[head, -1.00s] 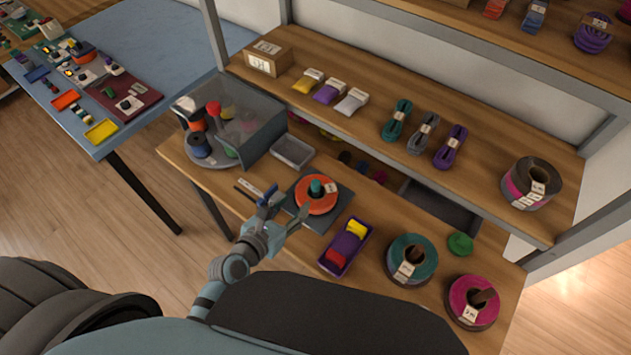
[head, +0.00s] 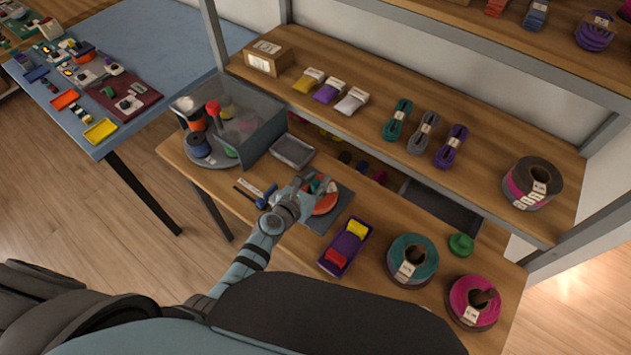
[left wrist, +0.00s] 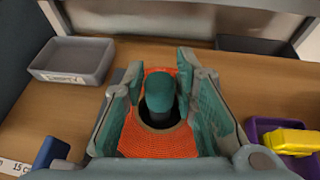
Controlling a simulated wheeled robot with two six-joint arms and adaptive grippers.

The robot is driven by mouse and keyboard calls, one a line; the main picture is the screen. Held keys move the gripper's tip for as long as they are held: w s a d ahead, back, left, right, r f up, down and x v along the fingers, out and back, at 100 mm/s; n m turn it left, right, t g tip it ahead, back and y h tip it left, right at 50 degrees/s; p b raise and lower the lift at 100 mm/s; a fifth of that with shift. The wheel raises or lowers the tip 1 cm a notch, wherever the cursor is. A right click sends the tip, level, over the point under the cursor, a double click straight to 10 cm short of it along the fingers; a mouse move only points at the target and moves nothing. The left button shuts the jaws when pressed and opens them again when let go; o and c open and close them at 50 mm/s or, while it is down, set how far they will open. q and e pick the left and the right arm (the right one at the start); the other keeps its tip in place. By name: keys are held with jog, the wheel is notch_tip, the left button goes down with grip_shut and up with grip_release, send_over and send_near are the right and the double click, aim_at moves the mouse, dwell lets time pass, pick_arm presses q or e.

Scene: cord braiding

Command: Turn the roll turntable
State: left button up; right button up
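An orange cord roll (head: 324,207) sits on a flat dark grey base (head: 341,205) on the workbench. In the left wrist view the orange roll (left wrist: 158,140) surrounds a dark centre hole, where a teal rounded post (left wrist: 160,95) stands upright. My left gripper (head: 314,184) is over the roll and partly hides it in the head view. In the left wrist view the left gripper (left wrist: 161,72) is open, with one teal finger on each side of the post and visible gaps between. Whether the fingers touch the roll is unclear. My right gripper is not in view.
A purple tray (head: 329,262) with yellow and red pieces lies right of the roll, near teal (head: 425,252) and magenta (head: 464,292) rolls. A grey tray (head: 292,152) is behind, and a blue-headed tool (head: 265,201) lies left. A clear-covered box (head: 262,125) and shelf limit the back.

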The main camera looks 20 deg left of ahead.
pick_arm(q)
grip_shut()
jog(key=shift+m+h+b, duration=0.3)
jog(key=shift+m, duration=0.1)
